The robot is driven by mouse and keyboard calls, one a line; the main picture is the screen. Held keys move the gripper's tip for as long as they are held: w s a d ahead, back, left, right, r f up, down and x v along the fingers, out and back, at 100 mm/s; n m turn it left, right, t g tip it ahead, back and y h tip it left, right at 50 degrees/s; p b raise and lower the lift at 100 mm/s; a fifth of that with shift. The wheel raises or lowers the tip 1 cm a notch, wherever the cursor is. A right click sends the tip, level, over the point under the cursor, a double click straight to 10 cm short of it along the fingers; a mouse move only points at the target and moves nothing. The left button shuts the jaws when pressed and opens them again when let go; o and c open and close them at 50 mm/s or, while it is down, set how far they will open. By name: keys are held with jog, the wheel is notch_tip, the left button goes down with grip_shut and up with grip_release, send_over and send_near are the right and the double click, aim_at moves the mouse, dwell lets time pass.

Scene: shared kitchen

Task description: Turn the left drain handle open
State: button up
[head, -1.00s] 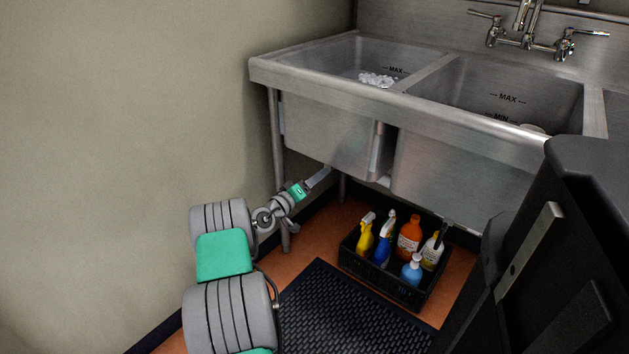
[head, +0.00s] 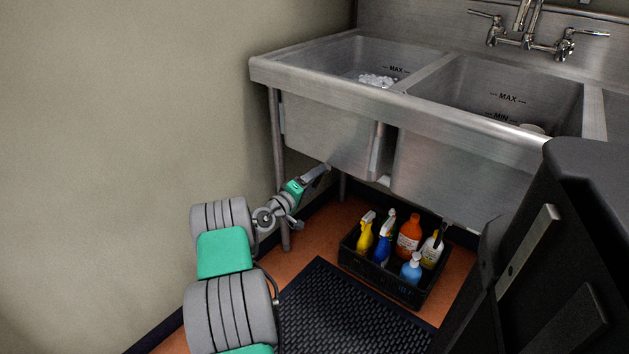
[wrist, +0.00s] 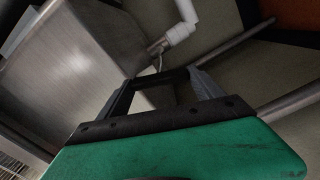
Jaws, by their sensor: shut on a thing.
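The left sink basin (head: 330,135) is steel and has a drain under it. My gripper (head: 321,170) is low at the left, under the front of this basin. In the wrist view my gripper (wrist: 160,82) has a dark bar, seemingly the left drain handle (wrist: 160,77), between its two fingers, and it is shut on it. A white drain pipe (wrist: 182,30) and a small metal joint (wrist: 158,46) show just beyond the fingers. In the head view the handle is hidden by the basin and my gripper, so its angle is hard to tell.
A black crate (head: 384,283) with several spray and soap bottles stands on the floor to the right. A steel sink leg (head: 277,140) rises close beside my arm. The wall (head: 120,130) is at the left. A dark floor mat (head: 345,315) lies in front.

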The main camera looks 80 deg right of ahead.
jog(key=o, duration=1.4)
jog(key=shift+c, duration=0.2)
jog(key=p+v, duration=0.2)
jog(key=v, duration=0.5)
jog(key=shift+w+a, duration=0.2)
jog(key=shift+a, duration=0.2)
